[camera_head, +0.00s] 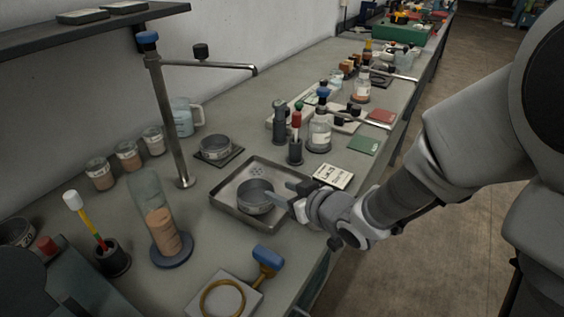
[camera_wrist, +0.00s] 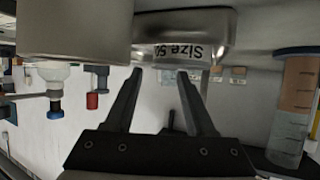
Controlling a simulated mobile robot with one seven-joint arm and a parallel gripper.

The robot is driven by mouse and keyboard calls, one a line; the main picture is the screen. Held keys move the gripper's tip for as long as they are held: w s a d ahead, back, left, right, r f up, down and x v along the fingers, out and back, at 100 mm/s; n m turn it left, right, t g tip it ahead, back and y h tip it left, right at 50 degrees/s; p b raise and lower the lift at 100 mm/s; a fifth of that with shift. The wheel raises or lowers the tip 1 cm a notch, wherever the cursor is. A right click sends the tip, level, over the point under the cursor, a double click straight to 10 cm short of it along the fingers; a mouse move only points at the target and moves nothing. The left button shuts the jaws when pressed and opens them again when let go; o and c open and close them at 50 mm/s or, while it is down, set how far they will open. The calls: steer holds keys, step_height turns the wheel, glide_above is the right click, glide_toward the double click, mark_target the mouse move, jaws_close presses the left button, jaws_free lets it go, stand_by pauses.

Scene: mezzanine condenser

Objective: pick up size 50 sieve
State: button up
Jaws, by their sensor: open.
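A round metal sieve (camera_head: 255,196) sits in a shallow metal tray (camera_head: 224,209) on the bench. Contact with the sieve cannot be told.
A second sieve (camera_head: 215,147) stands on a dark mat behind the tray. A metal stand (camera_head: 170,120) rises to the left. A sand-filled cylinder (camera_head: 163,232) stands front left. Bottles (camera_head: 319,132) and a label card (camera_head: 333,176) lie beyond the gripper.

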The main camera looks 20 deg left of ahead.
mark_target(263, 184)
steer(key=shift+b+x, duration=0.55)
steer(key=shift+x, duration=2.95)
jaws_close()
